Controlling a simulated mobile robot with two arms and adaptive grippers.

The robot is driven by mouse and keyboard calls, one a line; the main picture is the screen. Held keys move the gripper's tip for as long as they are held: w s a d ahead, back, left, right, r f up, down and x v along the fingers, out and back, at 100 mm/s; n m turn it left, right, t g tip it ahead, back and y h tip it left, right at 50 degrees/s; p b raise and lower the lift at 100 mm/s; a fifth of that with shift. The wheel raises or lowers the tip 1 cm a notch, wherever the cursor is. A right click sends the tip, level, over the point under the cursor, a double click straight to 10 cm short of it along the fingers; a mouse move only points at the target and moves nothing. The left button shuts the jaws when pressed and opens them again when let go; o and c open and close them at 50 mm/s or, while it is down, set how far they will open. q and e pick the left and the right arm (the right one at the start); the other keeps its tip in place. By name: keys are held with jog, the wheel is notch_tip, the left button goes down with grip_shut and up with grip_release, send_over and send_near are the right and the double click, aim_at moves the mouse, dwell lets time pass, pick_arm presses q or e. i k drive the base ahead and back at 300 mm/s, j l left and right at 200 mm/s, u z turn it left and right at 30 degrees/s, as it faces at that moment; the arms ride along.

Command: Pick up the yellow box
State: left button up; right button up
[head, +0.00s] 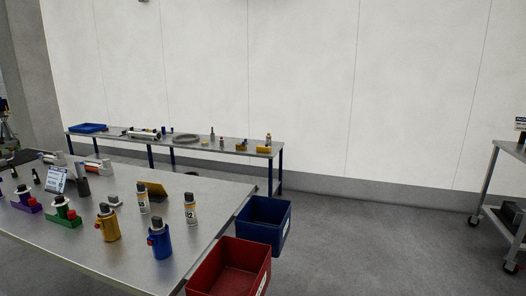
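Small yellow, box-like items stand near the right end of the far bench; one is at the bench's right end (263,149) and another lies just left of it (242,148). I cannot tell for sure which of these is the yellow box. Neither of my grippers is in view, so nothing is seen held.
The near table also holds a gold canister (108,229), a blue canister (159,243) and labelled bottles (190,211). A red bin (232,268) and a blue bin (264,222) stand beside its right edge. A cart (503,205) stands far right; the floor between is clear.

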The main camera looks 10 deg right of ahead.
aim_at(261, 149)
jog(key=i+l+z, duration=0.45)
jog(key=i+l, duration=0.3)
jog(key=i+l+z, duration=0.45)
jog(key=i, duration=0.4)
jog(key=i+l+z, duration=0.25)
jog(key=i, duration=0.2)
jog(key=i+u, duration=0.15)
jog(key=i, duration=0.55)
jog(key=i+u, duration=0.15)
jog(key=i, duration=0.55)
jog(key=i+l+u, duration=0.15)
jog(key=i, duration=0.55)
